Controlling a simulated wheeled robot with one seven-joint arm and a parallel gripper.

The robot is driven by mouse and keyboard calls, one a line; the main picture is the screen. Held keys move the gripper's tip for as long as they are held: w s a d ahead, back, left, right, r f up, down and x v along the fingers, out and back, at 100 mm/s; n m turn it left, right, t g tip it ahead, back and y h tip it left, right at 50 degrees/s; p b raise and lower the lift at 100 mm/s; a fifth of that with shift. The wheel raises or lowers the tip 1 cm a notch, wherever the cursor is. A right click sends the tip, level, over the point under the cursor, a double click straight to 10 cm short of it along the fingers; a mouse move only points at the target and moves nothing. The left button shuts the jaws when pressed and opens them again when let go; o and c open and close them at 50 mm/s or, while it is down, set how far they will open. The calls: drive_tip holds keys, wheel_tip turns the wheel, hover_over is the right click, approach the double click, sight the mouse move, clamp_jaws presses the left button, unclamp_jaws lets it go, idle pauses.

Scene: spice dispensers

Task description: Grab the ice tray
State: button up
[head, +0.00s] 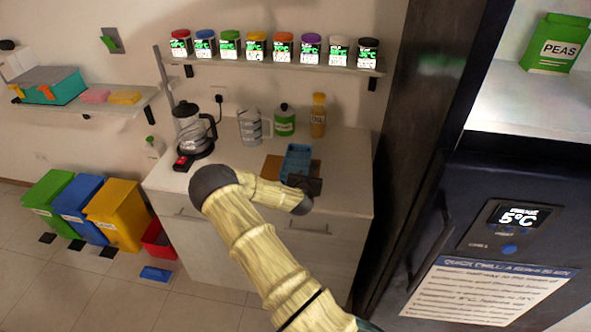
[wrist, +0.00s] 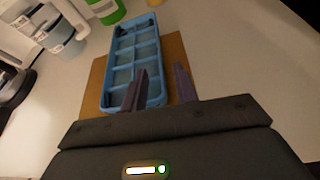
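The blue ice tray (head: 297,158) lies on a brown board (head: 271,167) on the counter. In the wrist view the tray (wrist: 123,75) shows its rows of square compartments, and the board (wrist: 176,55) shows around it. My gripper (wrist: 161,70) is open, with a gap between its two dark fingers. The left finger overlaps the tray's near right part, and the right finger is over the board just right of the tray. I cannot tell whether either finger touches it. In the head view my gripper (head: 308,185) is at the tray's near end, partly hidden by my arm.
A kettle (head: 192,128), a pitcher (head: 250,127), a green bottle (head: 285,120) and an oil bottle (head: 318,115) stand along the counter's back. Spice jars line the shelf (head: 275,61) above. A dark fridge (head: 520,190) stands right. The counter right of the board is clear.

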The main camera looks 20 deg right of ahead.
sight(295, 169)
drive_tip(key=shift+p+x, duration=0.95)
drive_tip(key=shift+x, duration=1.55)
drive_tip(key=shift+f, duration=0.15)
clamp_jaws()
